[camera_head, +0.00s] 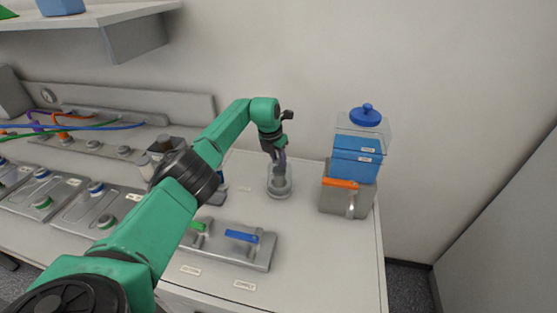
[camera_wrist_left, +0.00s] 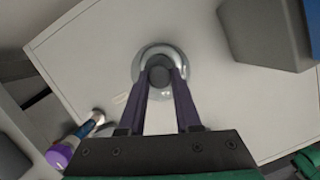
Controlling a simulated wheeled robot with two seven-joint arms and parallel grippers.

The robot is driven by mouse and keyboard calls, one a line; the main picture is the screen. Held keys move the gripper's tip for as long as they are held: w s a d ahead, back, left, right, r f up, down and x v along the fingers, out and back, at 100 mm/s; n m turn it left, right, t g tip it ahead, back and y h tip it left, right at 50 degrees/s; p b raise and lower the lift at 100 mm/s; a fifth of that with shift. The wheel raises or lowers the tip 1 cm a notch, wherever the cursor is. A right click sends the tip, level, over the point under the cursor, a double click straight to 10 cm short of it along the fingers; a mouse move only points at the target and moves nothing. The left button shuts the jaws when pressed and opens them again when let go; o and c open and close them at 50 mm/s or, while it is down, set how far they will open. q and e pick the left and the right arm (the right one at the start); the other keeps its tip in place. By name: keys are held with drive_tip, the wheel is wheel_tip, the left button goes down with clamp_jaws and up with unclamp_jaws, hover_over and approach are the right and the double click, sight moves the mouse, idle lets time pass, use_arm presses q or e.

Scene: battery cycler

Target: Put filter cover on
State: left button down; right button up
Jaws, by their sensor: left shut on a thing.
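A clear cylindrical piece (camera_head: 279,187), which I take to be the filter cover, stands upright over the bench with a greyish core inside. My left gripper (camera_head: 279,158) points down at its top. In the left wrist view, my left gripper's two dark purple fingers (camera_wrist_left: 161,84) are shut on a small grey round part (camera_wrist_left: 158,76) at the centre of a pale ring (camera_wrist_left: 160,52). The ring's lower side is partly hidden by the fingers. I cannot tell whether the clear piece is seated or slightly raised. My right gripper is not in view.
A grey box (camera_head: 334,200) with an orange handle and stacked blue containers (camera_head: 357,157) stands to the right. A grey plate with a blue handle (camera_head: 243,237) lies in front. Cell trays are at left. A shelf (camera_head: 105,14) overhangs the upper left. The bench's right front is clear.

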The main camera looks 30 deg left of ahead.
use_arm(q)
drive_tip(key=shift+f, duration=0.1)
idle(0.5)
drive_tip(key=shift+c, duration=0.2)
unclamp_jaws()
idle(0.4)
drive_tip(key=shift+r+p, duration=2.55)
drive_tip(key=shift+r, duration=1.05)
drive_tip(key=shift+f, duration=0.1)
clamp_jaws()
drive_tip(key=shift+f, duration=0.1)
